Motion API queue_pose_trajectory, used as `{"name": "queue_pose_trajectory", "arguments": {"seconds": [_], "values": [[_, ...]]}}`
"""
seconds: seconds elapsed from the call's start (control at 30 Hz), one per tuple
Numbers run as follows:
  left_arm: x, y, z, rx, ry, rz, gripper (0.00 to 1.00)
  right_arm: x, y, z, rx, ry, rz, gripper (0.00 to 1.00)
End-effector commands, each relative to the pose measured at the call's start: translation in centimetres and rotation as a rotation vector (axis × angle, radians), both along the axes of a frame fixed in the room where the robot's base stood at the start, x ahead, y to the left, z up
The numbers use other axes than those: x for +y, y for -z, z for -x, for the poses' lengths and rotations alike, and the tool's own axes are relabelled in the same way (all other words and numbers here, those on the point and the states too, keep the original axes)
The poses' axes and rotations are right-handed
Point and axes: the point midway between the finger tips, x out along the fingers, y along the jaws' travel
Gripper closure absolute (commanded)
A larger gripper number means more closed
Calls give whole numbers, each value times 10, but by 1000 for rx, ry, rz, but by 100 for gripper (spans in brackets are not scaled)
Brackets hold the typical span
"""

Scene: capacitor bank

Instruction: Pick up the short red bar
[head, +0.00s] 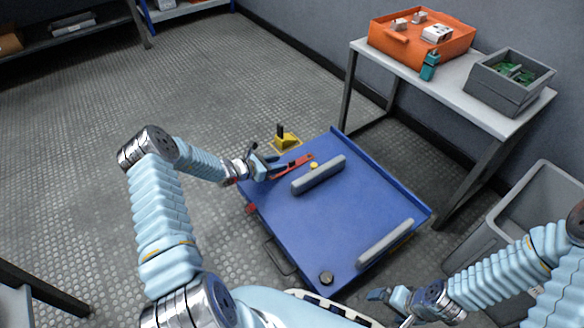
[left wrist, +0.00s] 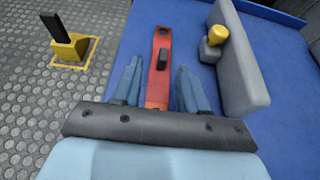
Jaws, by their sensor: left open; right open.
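The short red bar (head: 296,164) lies on the blue panel (head: 340,225), near its far left corner. In the left wrist view the red bar (left wrist: 161,70) has a hole at its far end and a black block (left wrist: 162,59) on it. My left gripper (head: 268,164) is over the near end of the bar. Its two blue fingers (left wrist: 158,90) stand apart, one on each side of the bar, with gaps between. The bar's near end is hidden behind the gripper. My right gripper (head: 383,296) is open and empty by the panel's near right edge.
A grey bar (head: 319,175) and a yellow knob (left wrist: 218,35) stand right of the red bar. Another grey bar (head: 386,242) and a black knob (head: 326,278) are nearer. A yellow block with a black handle (head: 287,140) is beyond the panel. A table (head: 468,97) stands at right.

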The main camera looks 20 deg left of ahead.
Motion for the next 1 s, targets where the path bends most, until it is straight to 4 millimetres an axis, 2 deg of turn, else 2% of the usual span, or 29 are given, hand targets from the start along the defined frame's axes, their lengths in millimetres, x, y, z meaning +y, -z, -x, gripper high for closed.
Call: {"name": "queue_pose_trajectory", "arguments": {"seconds": [0.27,0.5,0.77,0.83,1.0], "values": [[-15,13,-21,0,1,0,57,0,7,0,-2,1,0,6],[-34,27,-48,0,2,-2,57,0,17,-1,-4,3,1,6],[-37,27,-52,1,0,-1,57,0,16,-1,-4,3,1,6],[-37,27,-52,1,0,-1,64,0,16,-1,-4,3,1,6],[-36,27,-52,1,0,-1,90,0,16,-1,-4,3,1,6]]}}
